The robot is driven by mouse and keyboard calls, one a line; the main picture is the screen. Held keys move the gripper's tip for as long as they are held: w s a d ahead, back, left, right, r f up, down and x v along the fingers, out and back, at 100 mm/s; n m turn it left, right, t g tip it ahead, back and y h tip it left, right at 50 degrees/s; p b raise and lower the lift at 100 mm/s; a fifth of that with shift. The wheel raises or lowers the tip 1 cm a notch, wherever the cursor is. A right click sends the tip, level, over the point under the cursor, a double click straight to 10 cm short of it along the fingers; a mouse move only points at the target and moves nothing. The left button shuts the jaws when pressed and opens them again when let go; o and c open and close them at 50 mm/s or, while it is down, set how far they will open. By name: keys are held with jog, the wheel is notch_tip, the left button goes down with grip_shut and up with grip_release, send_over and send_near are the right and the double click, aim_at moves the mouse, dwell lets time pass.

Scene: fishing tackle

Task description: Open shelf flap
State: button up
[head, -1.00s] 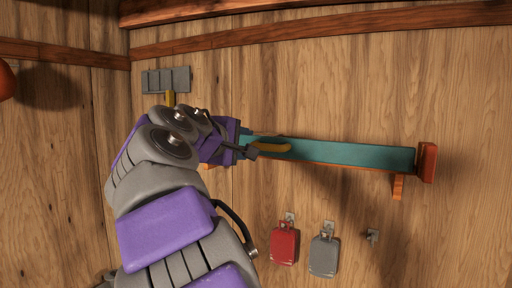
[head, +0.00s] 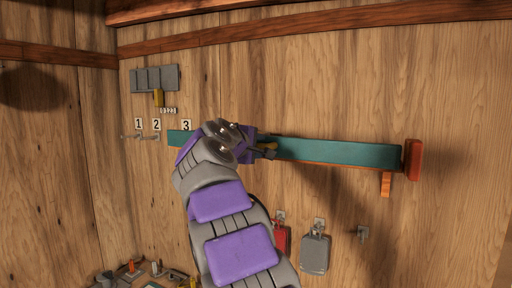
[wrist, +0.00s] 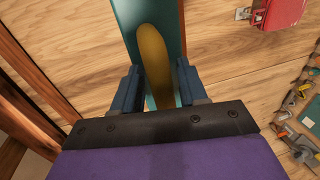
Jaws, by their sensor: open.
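The flap is a long teal panel (head: 345,153) on the wall shelf, and it looks closed along the front. It also shows in the wrist view (wrist: 126,14). A yellow handle (wrist: 153,52) stands out on the panel; in the head view (head: 270,146) my gripper hides most of it. My gripper (wrist: 160,82) is open, with one dark blue finger on each side of the handle. I cannot tell whether the fingers touch it. The gripper also shows at the panel in the head view (head: 267,149).
Numbered hooks (head: 156,124) and a grey rack (head: 154,78) are at left. Cluttered tackle (head: 150,272) lies low at left. An orange-red block (head: 413,160) ends the shelf.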

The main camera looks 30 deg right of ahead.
jog(key=shift+w+a+f, duration=0.2)
jog(key=shift+a, duration=0.3)
jog(key=shift+c, duration=0.3)
jog(key=shift+a, duration=0.15)
jog(key=shift+c, duration=0.6)
jog(key=shift+r, duration=0.1)
jog(key=c, duration=0.3)
jog(key=shift+s+d, duration=0.1)
jog(key=shift+d, duration=0.1)
grip_shut()
